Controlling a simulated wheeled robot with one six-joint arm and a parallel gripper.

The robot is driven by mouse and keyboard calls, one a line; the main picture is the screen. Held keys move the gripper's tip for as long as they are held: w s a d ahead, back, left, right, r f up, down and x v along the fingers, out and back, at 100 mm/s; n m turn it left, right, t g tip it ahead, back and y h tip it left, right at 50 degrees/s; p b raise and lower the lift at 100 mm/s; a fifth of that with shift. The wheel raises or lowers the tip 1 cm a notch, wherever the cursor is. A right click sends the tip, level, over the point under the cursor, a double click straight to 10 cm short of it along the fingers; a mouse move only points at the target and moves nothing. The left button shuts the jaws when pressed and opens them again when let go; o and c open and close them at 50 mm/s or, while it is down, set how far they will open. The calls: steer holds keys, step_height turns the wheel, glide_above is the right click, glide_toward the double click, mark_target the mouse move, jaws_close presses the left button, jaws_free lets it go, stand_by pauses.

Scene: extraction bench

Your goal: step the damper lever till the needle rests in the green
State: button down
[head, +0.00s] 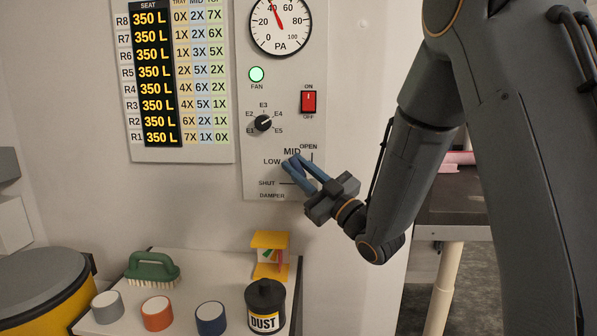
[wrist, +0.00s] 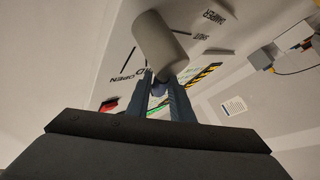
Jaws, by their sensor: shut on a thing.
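The damper panel (head: 258,187) is on the wall, marked SHUT, LOW, MID and OPEN. My gripper (head: 292,164) reaches it from the lower right, its blue fingers closed near the LOW and MID marks. In the wrist view my gripper (wrist: 161,88) is shut on the damper lever (wrist: 160,42), which shows as a pale grey cylinder at the fingertips. In the head view the fingers hide the lever, so its exact setting is unclear. The PA gauge (head: 287,38) is cut off at the top. Its red needle points up and slightly left, near 40. I make out no green band.
Above the damper are a lit green FAN lamp (head: 257,74), a red switch (head: 308,101) and a selector knob (head: 263,123). A seat chart (head: 183,156) hangs left. Below, a bench (head: 198,262) holds a brush (head: 152,267), several rolls and a DUST jar (head: 265,295).

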steer(key=c, duration=1.8)
jaws_free()
steer(key=shift+c, duration=0.2)
steer(key=b+v, duration=0.2)
steer(key=v, duration=0.5)
steer(key=shift+s+d+f, duration=0.2)
steer(key=shift+s, duration=0.1)
